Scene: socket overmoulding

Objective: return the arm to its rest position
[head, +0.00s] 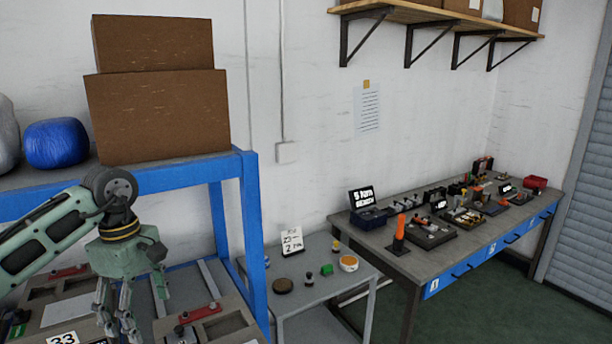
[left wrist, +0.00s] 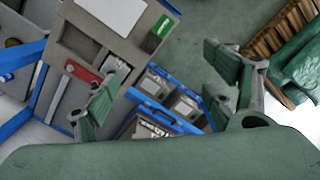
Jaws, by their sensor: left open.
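My left gripper (head: 120,318) hangs at the lower left of the head view, its fingers pointing down over the bench on the blue frame. In the left wrist view its two green-padded fingers (left wrist: 165,95) are spread wide with nothing between them. The fingers look apart from these things. My right gripper is in neither view.
A blue rack frame (head: 252,225) stands close to the right of my left arm, with cardboard boxes (head: 158,115) and a blue bag (head: 56,143) on its shelf. A small grey table (head: 325,290) and a long workbench (head: 400,262) stand to the right. Green floor (head: 470,310) is clear.

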